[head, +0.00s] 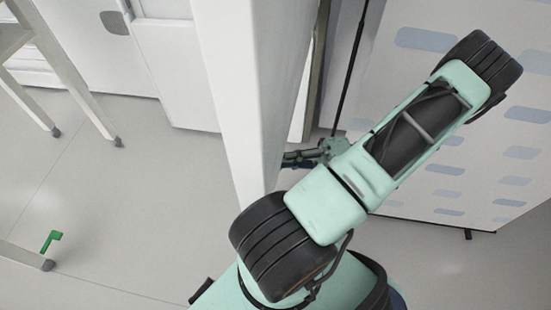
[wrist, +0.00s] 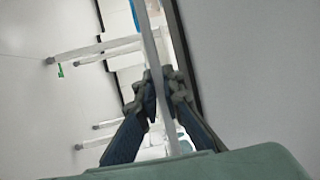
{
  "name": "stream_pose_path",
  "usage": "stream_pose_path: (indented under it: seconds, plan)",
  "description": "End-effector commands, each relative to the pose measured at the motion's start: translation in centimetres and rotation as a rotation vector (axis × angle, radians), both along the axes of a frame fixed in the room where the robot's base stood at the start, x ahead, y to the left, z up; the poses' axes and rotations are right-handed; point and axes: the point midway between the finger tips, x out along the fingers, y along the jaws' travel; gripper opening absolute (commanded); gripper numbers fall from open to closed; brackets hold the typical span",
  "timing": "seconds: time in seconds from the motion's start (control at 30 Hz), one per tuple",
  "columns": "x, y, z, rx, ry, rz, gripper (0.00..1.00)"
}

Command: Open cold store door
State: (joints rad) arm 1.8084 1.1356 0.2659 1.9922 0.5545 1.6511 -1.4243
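A tall white upright panel (head: 240,80), which may be the cold store door or its frame, stands left of my arm in the head view. My gripper (head: 292,160) is low behind my arm, with its dark fingers at the panel's right edge; the fingertips are partly hidden there. In the wrist view, my gripper (wrist: 162,82) has its fingers drawn in on both sides of a narrow white strip (wrist: 152,45) and looks shut on it. I cannot tell whether this strip is a door edge or a handle.
A white wall panel with blue rectangles (head: 430,95) stands on the right, close to my arm. White table legs (head: 70,75) stand at the left. A small green object (head: 50,241) lies at lower left. Grey floor (head: 140,200) between them is clear.

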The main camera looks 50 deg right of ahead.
Motion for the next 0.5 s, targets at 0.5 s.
stream_pose_path:
  seconds: [0.5]
  plan:
    - [-0.55, -0.86, -0.21, -0.001, 0.000, -0.002, 0.16]
